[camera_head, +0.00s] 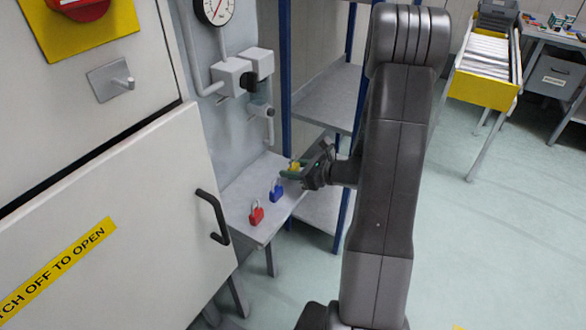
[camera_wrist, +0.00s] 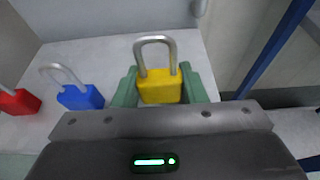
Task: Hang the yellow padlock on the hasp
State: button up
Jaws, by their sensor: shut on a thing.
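The yellow padlock (camera_wrist: 160,88) is upright between the green fingers of my gripper (camera_wrist: 164,90) in the wrist view, its silver shackle pointing up. My gripper is shut on its body. In the head view the yellow padlock (camera_head: 294,165) shows small at the tips of my gripper (camera_head: 291,174), over the far end of the small grey shelf. I cannot tell whether it still touches the shelf. A grey plate with a peg (camera_head: 121,83), possibly the hasp, is on the cabinet front at upper left, far from my gripper.
A blue padlock (camera_head: 276,192) and a red padlock (camera_head: 257,213) stand on the grey shelf (camera_head: 240,190), left of my gripper. A black door handle (camera_head: 213,216), pipes with a gauge (camera_head: 215,10), and blue rack posts (camera_head: 285,70) are close by. Open floor lies right.

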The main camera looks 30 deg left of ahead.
aim_at(294, 165)
jog(key=shift+r+p, duration=1.1)
jog(key=shift+r, duration=0.65)
jog(key=d, duration=1)
jog(key=shift+s, duration=0.4)
